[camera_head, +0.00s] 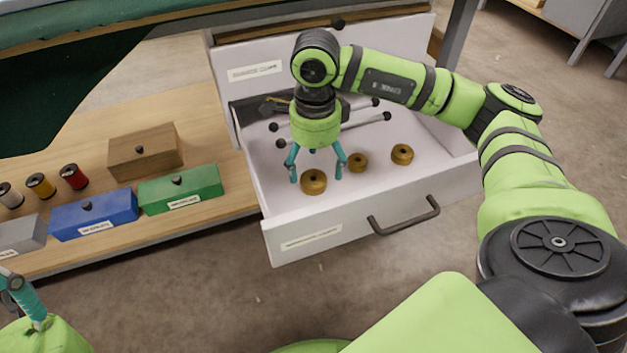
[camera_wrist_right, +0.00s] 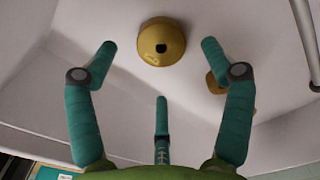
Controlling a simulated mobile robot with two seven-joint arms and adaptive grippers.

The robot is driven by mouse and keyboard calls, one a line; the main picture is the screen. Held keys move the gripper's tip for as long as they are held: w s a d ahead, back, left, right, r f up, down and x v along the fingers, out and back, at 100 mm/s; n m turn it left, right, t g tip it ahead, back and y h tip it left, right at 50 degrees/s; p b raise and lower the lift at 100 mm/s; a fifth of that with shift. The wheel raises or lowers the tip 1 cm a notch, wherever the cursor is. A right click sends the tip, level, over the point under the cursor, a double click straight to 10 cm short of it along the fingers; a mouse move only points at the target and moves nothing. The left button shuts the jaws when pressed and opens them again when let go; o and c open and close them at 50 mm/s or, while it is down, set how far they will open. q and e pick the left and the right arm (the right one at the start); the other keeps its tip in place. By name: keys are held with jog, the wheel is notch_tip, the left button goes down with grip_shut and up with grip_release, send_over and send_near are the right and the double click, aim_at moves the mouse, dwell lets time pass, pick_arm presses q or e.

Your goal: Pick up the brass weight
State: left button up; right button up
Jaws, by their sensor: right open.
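Three round brass weights lie on the floor of the open white drawer (camera_head: 375,195). The left brass weight (camera_head: 313,182) is nearest my right gripper (camera_head: 318,172). The middle brass weight (camera_head: 357,162) and the right brass weight (camera_head: 402,154) lie to its right. My right gripper is open and empty, pointing down just above the left weight. In the right wrist view that weight (camera_wrist_right: 162,42), with a dark square hole, shows beyond the spread teal fingers (camera_wrist_right: 160,60). A second weight (camera_wrist_right: 216,82) is partly hidden behind a finger. My left gripper (camera_head: 22,298) shows only partly at the lower left.
Dark-knobbed rods (camera_head: 355,122) lie in the drawer behind the weights. The drawer's front has a dark handle (camera_head: 404,217). Left of it, a wooden surface holds a green box (camera_head: 181,190), a blue box (camera_head: 93,215), a brown box (camera_head: 145,151) and spools (camera_head: 73,176).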

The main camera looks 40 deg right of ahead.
aim_at(314, 174)
jog(key=f+b, duration=0.1)
jog(key=f, duration=0.3)
jog(key=shift+w, duration=0.2)
jog(key=shift+r, duration=0.1)
jog(key=c, duration=1.4)
